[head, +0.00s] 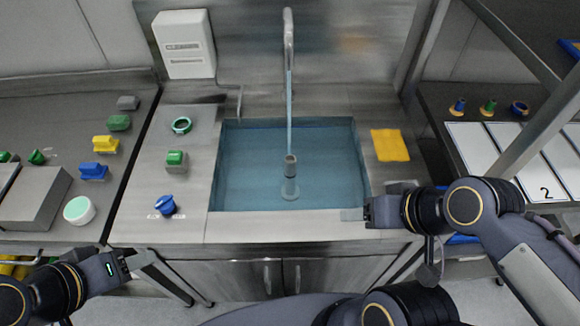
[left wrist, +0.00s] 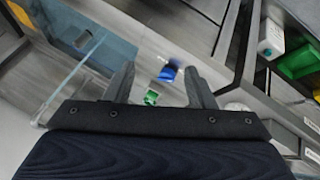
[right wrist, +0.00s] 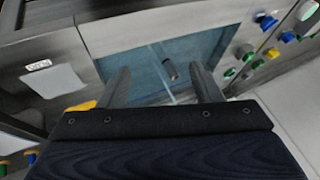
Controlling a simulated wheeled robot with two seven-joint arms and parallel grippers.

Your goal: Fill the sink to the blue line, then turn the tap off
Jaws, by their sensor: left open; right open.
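The sink (head: 340,217) holds blue-tinted water (head: 245,165). I cannot clearly make out the blue line apart from the water. A blue knob (head: 165,205) with small labels sits on the counter left of the sink. My left gripper (head: 155,264) is open and empty at the counter's front edge, below the blue knob. In the left wrist view a blue knob (left wrist: 168,73) shows between its fingers, not touched. My right gripper (head: 356,212) is open at the sink's front right corner.
A green knob (head: 175,159) and a green ring (head: 181,125) stand behind the blue knob. A yellow cloth (head: 390,145) lies right of the sink. Several coloured knobs and a grey box (head: 35,197) occupy the left counter. White numbered panels (head: 541,187) lie at right.

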